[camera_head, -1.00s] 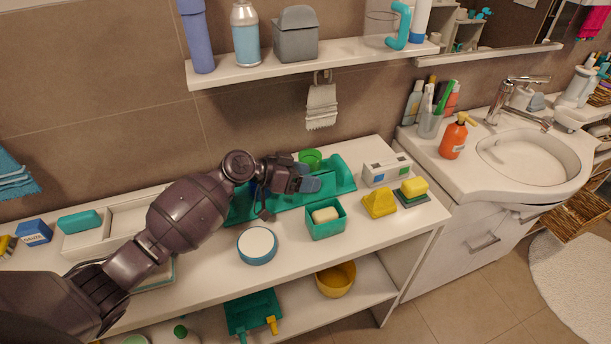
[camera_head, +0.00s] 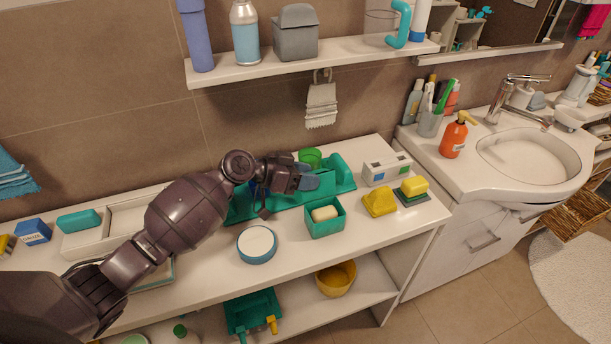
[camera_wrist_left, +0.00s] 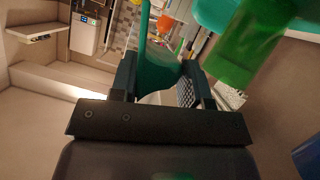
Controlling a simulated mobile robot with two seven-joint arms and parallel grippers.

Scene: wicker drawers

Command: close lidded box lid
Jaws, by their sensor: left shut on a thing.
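A grey box with a lid (camera_head: 296,34) stands on the wall shelf. Its lid looks slightly raised, but I cannot tell how far. My left gripper (camera_head: 304,182) is at the long teal caddy (camera_head: 338,178) on the counter, well below the grey box. In the left wrist view, its fingers (camera_wrist_left: 163,88) are shut on a teal part (camera_wrist_left: 158,72), which seems to belong to the caddy. My left arm hides much of the caddy's left side. My right gripper is not in view.
A green cup (camera_head: 310,157) is beside the gripper. A teal soap box (camera_head: 325,222), a round blue-rimmed container (camera_head: 257,244) and a yellow object (camera_head: 379,202) stand in front. The wall shelf (camera_head: 345,57) overhangs the counter. A brush (camera_head: 321,106) hangs below it.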

